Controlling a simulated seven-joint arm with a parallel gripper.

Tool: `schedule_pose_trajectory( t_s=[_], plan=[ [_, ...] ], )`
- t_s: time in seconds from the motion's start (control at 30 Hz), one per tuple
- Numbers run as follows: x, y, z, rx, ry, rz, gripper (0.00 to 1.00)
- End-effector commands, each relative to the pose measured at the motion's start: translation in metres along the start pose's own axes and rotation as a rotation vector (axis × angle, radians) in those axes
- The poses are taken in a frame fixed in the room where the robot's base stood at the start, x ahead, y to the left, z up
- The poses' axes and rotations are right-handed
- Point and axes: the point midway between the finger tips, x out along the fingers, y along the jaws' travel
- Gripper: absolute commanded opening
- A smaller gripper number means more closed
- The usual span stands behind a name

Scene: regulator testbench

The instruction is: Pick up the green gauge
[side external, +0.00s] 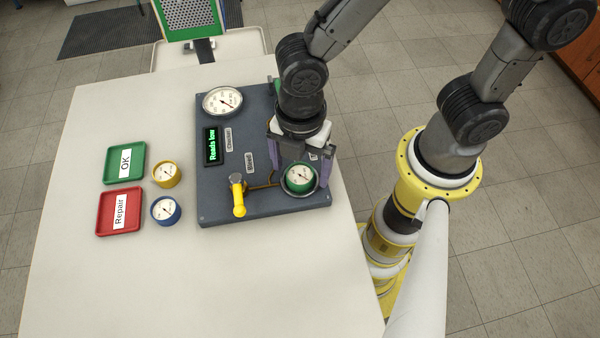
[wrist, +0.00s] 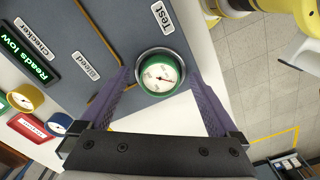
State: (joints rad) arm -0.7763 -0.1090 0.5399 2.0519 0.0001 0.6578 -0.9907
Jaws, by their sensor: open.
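The green gauge (side external: 299,178) has a white dial and sits in a round metal-rimmed socket at the lower right of the dark test panel (side external: 220,205). In the wrist view the green gauge (wrist: 160,74) lies between the fingertips. My gripper (side external: 300,170) is open, its purple fingers on either side of the gauge. In the wrist view my gripper (wrist: 162,95) shows a gap between each finger and the gauge. I cannot tell exactly how far the fingertips reach down beside it.
A yellow-handled valve (side external: 238,198) stands left of the gauge. A large dial (side external: 222,101) and a "Reads low" display (side external: 212,146) are on the panel. Yellow (side external: 166,174) and blue (side external: 165,209) gauges stand beside the green OK tray (side external: 108,165) and red Repair tray (side external: 104,218).

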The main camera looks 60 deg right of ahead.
Motion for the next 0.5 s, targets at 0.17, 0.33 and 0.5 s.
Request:
schedule_pose_trajectory(
  t_s=[0.17, 0.33, 0.5],
  plan=[
    [-0.0001, -0.0002, 0.0, 0.0, 0.0, 0.0, 0.91],
    [-0.0003, -0.0002, 0.0, 0.0, 0.0, -0.001, 0.6],
    [-0.0004, -0.0001, 0.0, 0.0, 0.0, -0.001, 0.3]
  ],
)
